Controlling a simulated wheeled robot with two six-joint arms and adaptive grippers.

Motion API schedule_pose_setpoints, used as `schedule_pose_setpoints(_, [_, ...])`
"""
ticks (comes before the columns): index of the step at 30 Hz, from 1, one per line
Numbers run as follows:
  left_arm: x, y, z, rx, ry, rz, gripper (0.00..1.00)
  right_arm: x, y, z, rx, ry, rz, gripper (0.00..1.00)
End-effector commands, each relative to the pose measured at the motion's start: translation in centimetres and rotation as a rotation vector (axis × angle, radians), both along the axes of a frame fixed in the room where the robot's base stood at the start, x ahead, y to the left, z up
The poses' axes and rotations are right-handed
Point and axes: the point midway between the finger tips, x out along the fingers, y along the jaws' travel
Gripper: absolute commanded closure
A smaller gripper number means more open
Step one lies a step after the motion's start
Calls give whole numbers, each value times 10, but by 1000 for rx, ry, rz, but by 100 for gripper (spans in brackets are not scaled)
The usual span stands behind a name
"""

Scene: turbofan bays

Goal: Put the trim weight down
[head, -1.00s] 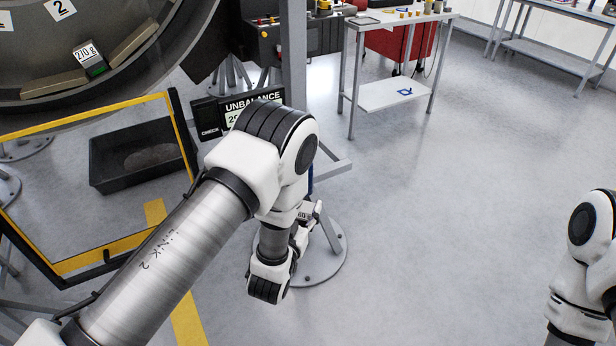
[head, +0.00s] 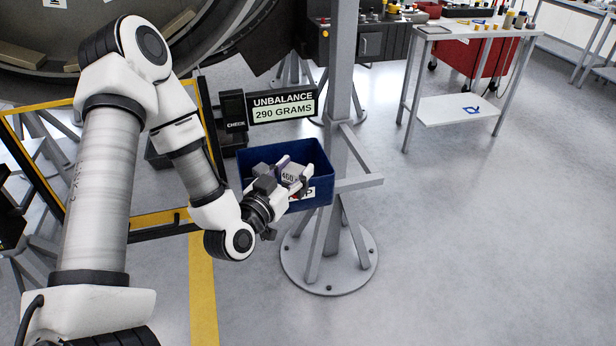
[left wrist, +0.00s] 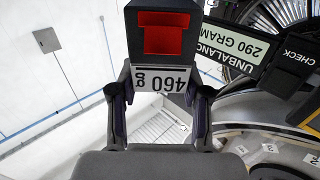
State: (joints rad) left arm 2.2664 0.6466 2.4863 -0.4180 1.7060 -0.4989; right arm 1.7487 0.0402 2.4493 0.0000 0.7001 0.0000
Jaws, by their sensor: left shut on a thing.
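My left gripper (head: 296,167) is shut on a trim weight (head: 291,174) with a white label reading 460. In the head view they overlap the opening of a blue bin (head: 323,187); I cannot tell whether the weight is above the rim or inside. In the left wrist view the weight (left wrist: 163,50) is a dark block with a red patch and an upside-down "460 g" label, between the two fingers (left wrist: 160,108). The bin's front label is mostly hidden by my gripper; only a "P" shows clearly. My right gripper is out of view.
A display (head: 283,107) reads "UNBALANCE 290 GRAMS", with a CHECK box (head: 233,110) beside it. A grey post (head: 341,70) with a round foot stands right of the bin. A yellow frame (head: 160,217) is at left.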

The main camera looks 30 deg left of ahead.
Motion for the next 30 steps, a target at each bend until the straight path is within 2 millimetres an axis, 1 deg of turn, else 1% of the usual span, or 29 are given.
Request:
schedule_pose_setpoints(1, [5, 1, -12, 0, -11, 1, 100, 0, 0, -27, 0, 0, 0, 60])
schedule_pose_setpoints(6, [13, 3, -10, -5, -8, -2, 100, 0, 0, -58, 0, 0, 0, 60])
schedule_pose_setpoints(7, [19, 4, -3, -2, -5, -4, 100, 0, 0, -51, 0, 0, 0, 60])
schedule_pose_setpoints(9, [34, 6, 0, 2, -1, -5, 100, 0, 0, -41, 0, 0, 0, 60])
schedule_pose_setpoints(18, [90, 18, -6, 0, -2, -3, 100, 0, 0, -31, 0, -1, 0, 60])
schedule_pose_setpoints(21, [106, 21, -8, -2, -2, -3, 100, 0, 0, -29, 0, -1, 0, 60])
schedule_pose_setpoints(24, [115, 23, -9, -3, -1, -3, 100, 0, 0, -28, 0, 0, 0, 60])
schedule_pose_setpoints(26, [118, 23, -12, -4, 1, -3, 100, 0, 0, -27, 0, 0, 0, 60])
schedule_pose_setpoints(30, [118, 23, -34, -3, 5, -4, 100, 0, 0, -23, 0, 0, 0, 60])
